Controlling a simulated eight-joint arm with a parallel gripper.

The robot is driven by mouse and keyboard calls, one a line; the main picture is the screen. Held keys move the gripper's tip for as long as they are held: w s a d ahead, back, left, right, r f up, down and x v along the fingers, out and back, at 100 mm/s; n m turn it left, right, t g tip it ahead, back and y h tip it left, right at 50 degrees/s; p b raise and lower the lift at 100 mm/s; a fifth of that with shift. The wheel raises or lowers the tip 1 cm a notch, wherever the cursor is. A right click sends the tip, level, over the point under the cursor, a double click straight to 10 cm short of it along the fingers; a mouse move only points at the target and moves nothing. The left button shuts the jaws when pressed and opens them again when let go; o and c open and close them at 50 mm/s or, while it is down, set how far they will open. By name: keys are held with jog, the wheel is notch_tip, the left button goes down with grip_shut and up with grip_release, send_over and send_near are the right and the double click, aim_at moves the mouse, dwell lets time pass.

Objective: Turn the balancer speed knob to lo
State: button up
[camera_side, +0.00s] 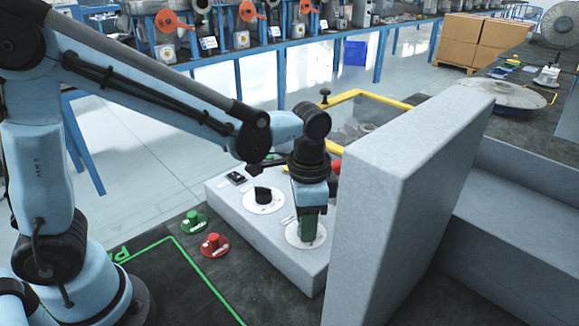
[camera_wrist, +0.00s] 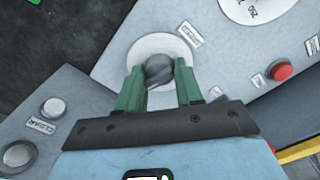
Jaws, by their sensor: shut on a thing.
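My gripper (camera_side: 307,228) points down at the right-hand dial (camera_side: 292,232) of the grey panel. In the wrist view, my green gripper fingers (camera_wrist: 159,72) are shut on a dark round knob (camera_wrist: 157,69), one finger on each side. The knob sits on a round white dial plate (camera_wrist: 150,42). A small label beside it is too blurred to read surely. The knob's pointer direction against the dial is not clear, and the fingers hide part of the plate. In the side view my fingers hide this knob. A second black knob (camera_side: 263,194) on a white dial stands free to the left.
A tall grey wall (camera_side: 400,180) stands close to the right of my gripper. A red button (camera_wrist: 282,71) is on the panel. Green (camera_side: 194,221) and red (camera_side: 215,243) buttons sit on the dark bench to the left. A yellow-framed clear cover (camera_side: 362,118) lies behind.

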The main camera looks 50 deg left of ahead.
jog(key=n, duration=0.3)
jog(key=shift+n, duration=2.2)
jog(key=o, duration=1)
jog(key=shift+r, duration=0.1)
notch_tip(320, 180, up, 12)
jog(key=shift+f, duration=0.1)
